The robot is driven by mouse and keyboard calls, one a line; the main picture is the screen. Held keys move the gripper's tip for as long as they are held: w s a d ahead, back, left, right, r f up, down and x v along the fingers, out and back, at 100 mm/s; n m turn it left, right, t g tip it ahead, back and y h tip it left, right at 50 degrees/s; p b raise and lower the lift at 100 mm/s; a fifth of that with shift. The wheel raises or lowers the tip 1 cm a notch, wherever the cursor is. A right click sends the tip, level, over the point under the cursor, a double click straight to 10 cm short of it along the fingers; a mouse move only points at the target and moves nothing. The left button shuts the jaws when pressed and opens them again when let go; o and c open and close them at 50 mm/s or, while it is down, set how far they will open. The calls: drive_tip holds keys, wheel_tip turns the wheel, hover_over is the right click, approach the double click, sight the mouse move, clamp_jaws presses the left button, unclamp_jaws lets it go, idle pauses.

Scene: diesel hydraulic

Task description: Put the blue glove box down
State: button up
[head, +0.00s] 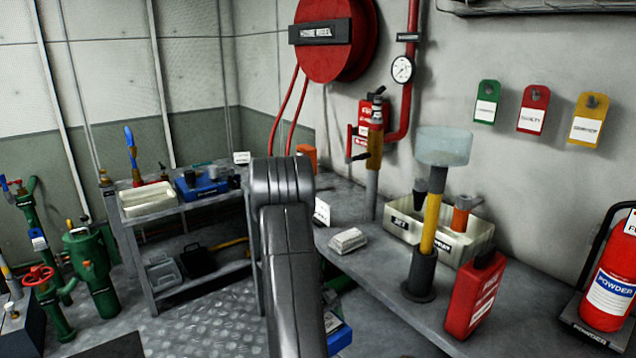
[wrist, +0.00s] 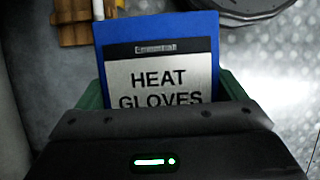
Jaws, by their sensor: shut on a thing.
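The blue glove box (wrist: 157,32) fills the middle of the wrist view, with a "HEAT GLOVES" label facing me. My gripper (wrist: 160,88) is shut on it, with green fingers at its left and right sides. The lower part of the box is hidden behind the dark gripper body. In the head view a blue piece with a white label (head: 339,337) shows low beside my arm, below the bench edge; it looks like the same box.
A grey bench (head: 385,268) runs along the right with a white carton (head: 348,240), a cream bin (head: 470,243) and a red canister (head: 474,295). A cream tray (head: 148,200) sits on the back bench. Chequered floor (head: 205,318) is open at left. A dark round object (wrist: 240,8) is near the box.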

drive_tip(key=r+m+p, duration=0.2)
drive_tip(key=r+p, duration=0.1)
drive_tip(key=r+m+y+p, duration=0.1)
drive_tip(key=r+m+p, duration=0.1)
drive_tip(key=r+p, duration=0.1)
drive_tip(key=a+r+m+g+y+p, duration=0.1)
drive_tip(key=r+m+p, duration=0.1)
drive_tip(key=r+p, duration=0.1)
drive_tip(key=shift+w+a+r, duration=0.1)
drive_tip(key=shift+w, duration=0.1)
drive_tip(key=shift+a+r+m+y+p, duration=0.2)
drive_tip(key=shift+r+m+y+p, duration=0.2)
drive_tip(key=shift+r+m+p, duration=0.5)
